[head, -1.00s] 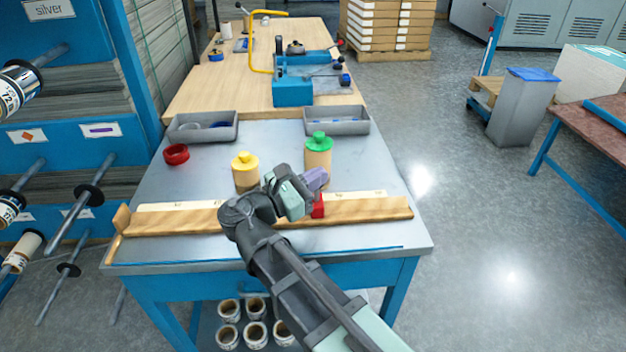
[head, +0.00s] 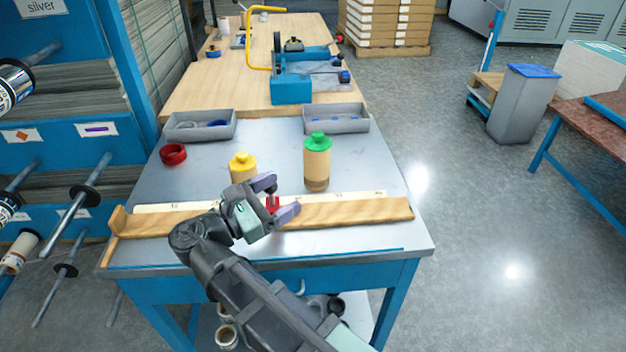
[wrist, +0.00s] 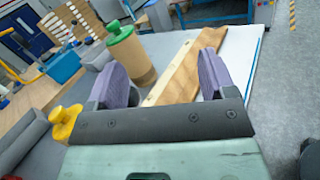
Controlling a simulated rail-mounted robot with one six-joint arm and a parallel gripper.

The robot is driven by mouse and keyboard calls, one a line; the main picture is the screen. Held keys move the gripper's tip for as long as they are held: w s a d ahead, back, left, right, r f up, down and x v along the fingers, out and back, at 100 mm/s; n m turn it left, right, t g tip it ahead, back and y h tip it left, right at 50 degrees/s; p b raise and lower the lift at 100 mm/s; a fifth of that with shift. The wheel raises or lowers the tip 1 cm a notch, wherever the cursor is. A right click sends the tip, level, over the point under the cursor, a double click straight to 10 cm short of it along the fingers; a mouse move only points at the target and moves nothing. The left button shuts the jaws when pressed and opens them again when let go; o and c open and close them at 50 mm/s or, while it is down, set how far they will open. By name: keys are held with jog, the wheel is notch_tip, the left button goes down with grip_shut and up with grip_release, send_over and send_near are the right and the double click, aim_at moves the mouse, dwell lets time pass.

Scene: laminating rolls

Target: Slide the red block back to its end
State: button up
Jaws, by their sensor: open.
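The red block (head: 272,203) sits on the wooden rail (head: 345,212), near the middle of its length. My gripper (head: 280,196) is open, with its purple fingers spread on either side of the block in the head view. I cannot tell whether a finger touches it. In the wrist view the rail (wrist: 185,78) runs away between the open fingers (wrist: 168,82), and the red block does not show. The rail has a raised wooden stop (head: 118,219) at its left end and a pale marked strip (head: 345,195) along its far side.
A green-topped roll (head: 317,165) and a yellow-topped roll (head: 242,168) stand behind the rail. A red ring (head: 173,154) lies at the left. Two grey trays (head: 190,137) (head: 350,130) sit at the back. The tabletop (head: 375,165) at right is clear.

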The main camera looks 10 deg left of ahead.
jog(key=o, duration=0.4)
jog(key=shift+s+a+f, duration=0.25)
jog(key=shift+s+a, duration=0.1)
jog(key=shift+s, duration=0.15)
jog(key=shift+s+a+f, duration=0.2)
jog(key=shift+s+a, duration=0.15)
jog(key=shift+s, duration=0.15)
jog(key=shift+s+a, duration=0.35)
jog(key=shift+a, duration=0.05)
jog(key=c, duration=0.4)
jog(key=shift+r, duration=0.1)
